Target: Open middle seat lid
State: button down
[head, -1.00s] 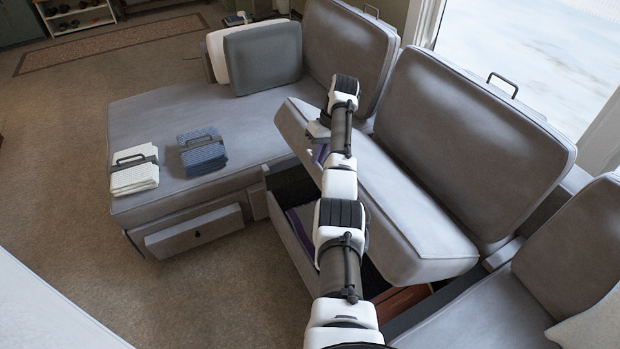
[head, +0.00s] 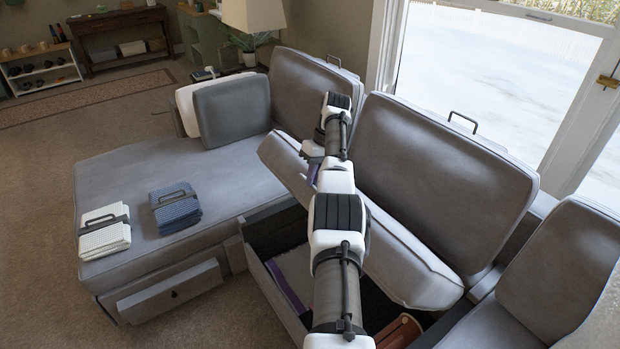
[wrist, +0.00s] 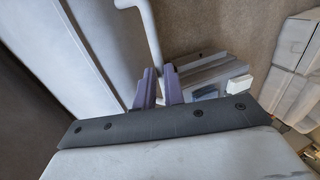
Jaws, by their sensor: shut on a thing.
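The middle seat lid (head: 395,250) is a grey cushioned panel, tilted up with its front edge raised above the seat box (head: 283,296). The dark inside of the box shows below it. My gripper (head: 313,172) is at the lid's left front part in the head view, largely hidden by my arm. In the wrist view its purple fingers (wrist: 158,88) are shut on a pale bent bar, apparently the lid's handle (wrist: 149,35). The grey surface beside it appears to be the lid (wrist: 90,40).
A reddish-brown object (head: 400,331) lies in the box. The chaise (head: 130,180) at left carries folded white (head: 104,232) and blue (head: 175,208) cloths. The middle backrest (head: 440,180) stands close behind the lid. Open carpet (head: 40,270) lies at left.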

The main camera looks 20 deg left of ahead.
jog(key=shift+w+d+f, duration=0.2)
jog(key=shift+d+f, duration=0.2)
jog(key=shift+d, duration=0.05)
jog(key=c, duration=1.5)
grip_release()
jog(key=shift+w+f, duration=0.15)
jog(key=shift+f, duration=0.05)
jog(key=shift+r, duration=0.1)
